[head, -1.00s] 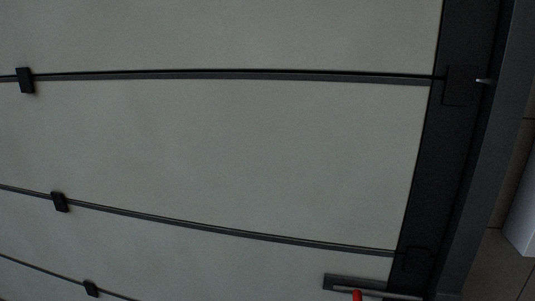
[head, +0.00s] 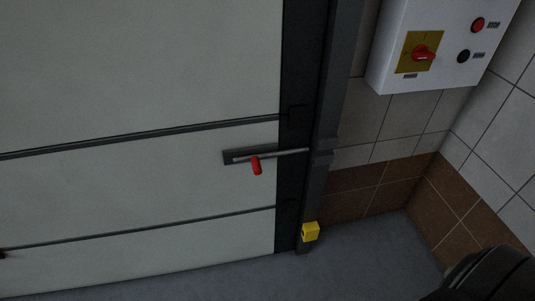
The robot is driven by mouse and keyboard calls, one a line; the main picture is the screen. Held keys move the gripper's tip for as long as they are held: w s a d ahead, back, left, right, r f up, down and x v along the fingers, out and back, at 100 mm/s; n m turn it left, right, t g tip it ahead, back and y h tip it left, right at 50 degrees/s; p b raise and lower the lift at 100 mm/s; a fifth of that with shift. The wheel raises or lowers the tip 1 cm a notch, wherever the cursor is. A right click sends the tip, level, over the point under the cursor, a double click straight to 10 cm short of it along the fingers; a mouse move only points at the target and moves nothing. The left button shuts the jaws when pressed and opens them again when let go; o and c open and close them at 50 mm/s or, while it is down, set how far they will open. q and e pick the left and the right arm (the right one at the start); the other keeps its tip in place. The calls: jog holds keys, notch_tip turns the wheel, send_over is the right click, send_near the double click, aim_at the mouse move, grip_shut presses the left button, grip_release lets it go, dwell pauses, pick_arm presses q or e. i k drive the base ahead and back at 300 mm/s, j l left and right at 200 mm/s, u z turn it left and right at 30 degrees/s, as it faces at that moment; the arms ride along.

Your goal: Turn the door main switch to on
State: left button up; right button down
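A white control box (head: 399,52) hangs on the tiled wall at the upper right of the head view. It carries a red rotary main switch (head: 423,53) on a yellow plate (head: 412,66); the handle lies roughly sideways, and its label is too small to read. A red button (head: 477,25) and a black button (head: 463,56) sit to its right. The large pale sectional door (head: 130,80) fills the left. A dark rounded part, probably mine, shows at the lower right corner. Neither gripper can be made out.
A sliding latch bar (head: 285,153) with a red handle (head: 256,165) crosses the door's right edge to the dark frame post (head: 327,100). A yellow block (head: 310,232) is at the post's foot. The grey floor (head: 365,262) below the box looks clear.

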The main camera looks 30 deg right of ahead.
aim_at(420, 52)
jog(key=z, duration=1.75)
